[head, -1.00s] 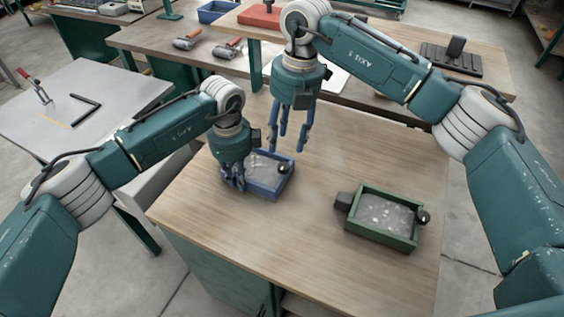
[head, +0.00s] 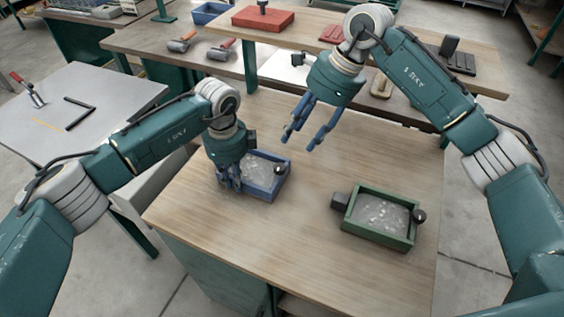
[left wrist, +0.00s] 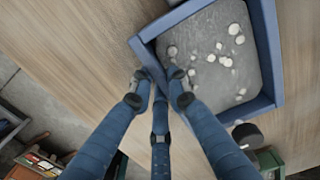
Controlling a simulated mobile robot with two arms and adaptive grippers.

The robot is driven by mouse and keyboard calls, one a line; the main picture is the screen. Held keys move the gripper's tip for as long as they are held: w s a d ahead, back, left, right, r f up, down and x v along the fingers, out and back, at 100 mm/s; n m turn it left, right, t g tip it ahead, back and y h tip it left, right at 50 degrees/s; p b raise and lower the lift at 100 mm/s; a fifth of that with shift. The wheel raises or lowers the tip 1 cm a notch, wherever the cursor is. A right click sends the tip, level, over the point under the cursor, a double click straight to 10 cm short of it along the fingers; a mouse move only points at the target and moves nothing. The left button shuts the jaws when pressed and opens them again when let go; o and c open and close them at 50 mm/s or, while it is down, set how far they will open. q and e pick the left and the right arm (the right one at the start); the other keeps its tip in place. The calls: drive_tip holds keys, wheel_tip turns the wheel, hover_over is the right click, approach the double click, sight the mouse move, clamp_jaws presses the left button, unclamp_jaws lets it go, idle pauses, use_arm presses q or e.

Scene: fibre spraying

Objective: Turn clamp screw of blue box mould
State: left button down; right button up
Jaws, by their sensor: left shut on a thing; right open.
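The blue box mould (head: 266,193) sits on the wooden table, filled with grey material with pale lumps. It also shows in the left wrist view (left wrist: 262,28). Its clamp screw has a round black knob (head: 279,169) at the right end, also in the left wrist view (left wrist: 247,134). My left gripper (head: 229,184) is shut on the mould at its left end; in the left wrist view its fingers (left wrist: 160,88) meet at the mould's wall. The exact grip is partly hidden. My right gripper (head: 303,142) is open and empty, above the table behind the mould, apart from the knob.
A green box mould (head: 376,236) with a dark block (head: 340,201) and a black knob (head: 419,215) stands to the right on the same table. A red block (head: 263,19) and hand tools lie on the benches behind. Bare tabletop lies in front of the moulds.

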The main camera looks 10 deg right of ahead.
sight(279, 167)
drive_tip(key=x, duration=1.2)
drive_tip(key=c, duration=1.1)
